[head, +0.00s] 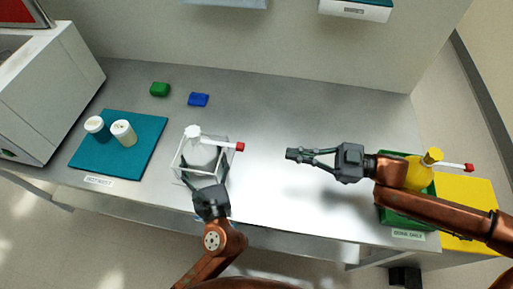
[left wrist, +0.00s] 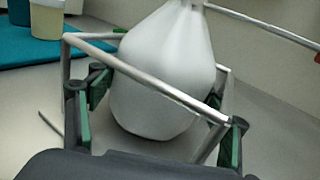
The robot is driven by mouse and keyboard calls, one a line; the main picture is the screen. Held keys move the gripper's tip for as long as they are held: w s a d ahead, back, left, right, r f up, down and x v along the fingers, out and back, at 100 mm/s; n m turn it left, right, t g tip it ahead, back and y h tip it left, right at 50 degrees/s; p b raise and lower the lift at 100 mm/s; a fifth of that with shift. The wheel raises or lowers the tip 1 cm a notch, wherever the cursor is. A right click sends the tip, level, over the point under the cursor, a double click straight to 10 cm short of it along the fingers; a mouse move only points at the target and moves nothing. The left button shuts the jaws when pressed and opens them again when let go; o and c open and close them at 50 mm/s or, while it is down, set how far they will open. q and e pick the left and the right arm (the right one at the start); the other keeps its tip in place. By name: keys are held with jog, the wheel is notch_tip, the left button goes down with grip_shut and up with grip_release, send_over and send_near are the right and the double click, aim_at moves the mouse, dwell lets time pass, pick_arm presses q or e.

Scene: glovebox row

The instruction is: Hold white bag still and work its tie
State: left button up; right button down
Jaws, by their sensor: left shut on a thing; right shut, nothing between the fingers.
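The white bag (head: 201,155) stands upright inside a thin wire frame (head: 178,165) on the bench, its neck gathered at the top. Its tie (head: 224,146) sticks out to the right from the neck and ends in a red tip (head: 240,147). My left gripper (head: 203,173) is shut on the lower bag from the near side; the left wrist view shows the bag (left wrist: 160,85) between its fingers. Frame bars cross in front, partly hiding the contact. My right gripper (head: 291,155) is shut and empty, pointing left, apart from the red tip.
A yellow bag (head: 418,172) with a red-tipped tie sits in a green bin (head: 410,218) at right, partly behind my right arm. A teal mat (head: 145,160) with two white-lidded jars lies left. Green (head: 160,89) and blue (head: 198,99) blocks lie behind. The bench middle is clear.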

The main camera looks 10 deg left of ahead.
jog(key=d+m, duration=0.1)
jog(key=m, duration=1.9)
send_near(239, 146)
jog(key=a, duration=0.3)
jog(key=a+f, duration=0.1)
jog(key=a, duration=0.1)
jog(key=shift+w+a, duration=0.25)
jog(key=shift+a, duration=0.05)
jog(key=shift+w+a, duration=0.1)
jog(key=shift+a, duration=2.45)
jog(key=shift+d, duration=0.25)
